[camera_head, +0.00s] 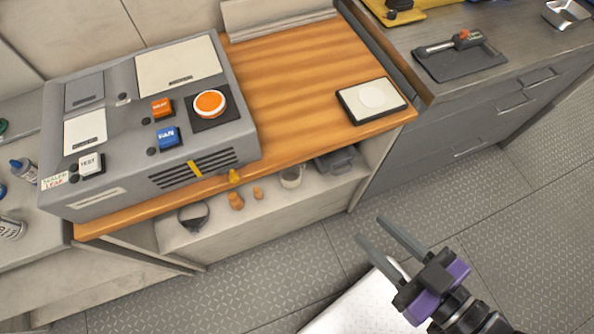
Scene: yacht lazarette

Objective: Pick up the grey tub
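A dark grey tub (337,160) sits on the shelf under the wooden counter, at its right end. The counter edge above partly hides it. My gripper (370,228) is in the lower right of the view, over the floor, in front of the shelf. Its two fingers are apart and nothing is between them. It is apart from the tub, with its fingertips pointing up and left in the picture.
The shelf (270,213) also holds a pale mug (291,177), small orange items (236,200) and a dark ring (193,214). The wooden counter (300,80) overhangs it, carrying a grey control box (205,140). Grey drawers (480,125) stand right.

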